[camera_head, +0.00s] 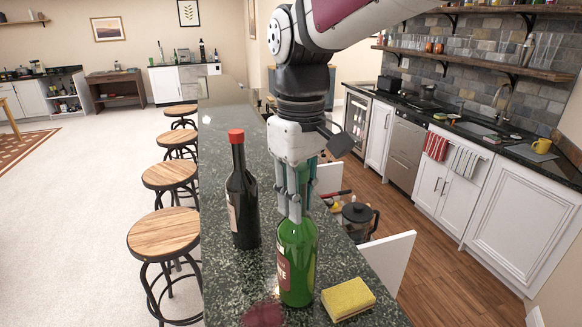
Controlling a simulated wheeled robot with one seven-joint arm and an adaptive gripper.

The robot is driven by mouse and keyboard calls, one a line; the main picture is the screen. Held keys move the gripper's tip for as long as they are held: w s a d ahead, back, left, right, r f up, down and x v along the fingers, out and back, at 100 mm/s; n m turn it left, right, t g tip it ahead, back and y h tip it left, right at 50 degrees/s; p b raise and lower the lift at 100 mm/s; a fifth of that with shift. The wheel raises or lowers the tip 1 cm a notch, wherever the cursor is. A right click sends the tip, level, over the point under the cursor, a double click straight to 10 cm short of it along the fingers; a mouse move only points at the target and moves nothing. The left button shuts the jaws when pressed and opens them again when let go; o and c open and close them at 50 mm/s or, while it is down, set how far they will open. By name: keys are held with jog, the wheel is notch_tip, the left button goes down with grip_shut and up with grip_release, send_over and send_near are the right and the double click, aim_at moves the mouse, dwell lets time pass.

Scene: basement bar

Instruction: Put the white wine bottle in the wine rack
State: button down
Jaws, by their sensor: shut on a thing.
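A green glass bottle (300,258) with a dark red label stands upright on the dark stone bar counter (225,112); it appears to be the white wine bottle. My gripper (294,208) comes down from above and is shut on its neck, with the fingers hiding part of the neck. The bottle's base is at the counter top, and I cannot tell whether it is slightly lifted. I cannot make out a wine rack for certain in this view.
A dark bottle with a red cap (242,195) stands close on the left. A yellow sponge (348,299) lies just right of the green bottle. A dark red round thing (263,315) is at the near edge. An open drawer with a coffee press (357,218) is to the right.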

jog(key=shift+f, duration=0.15)
jog(key=c, duration=1.4)
grip_release()
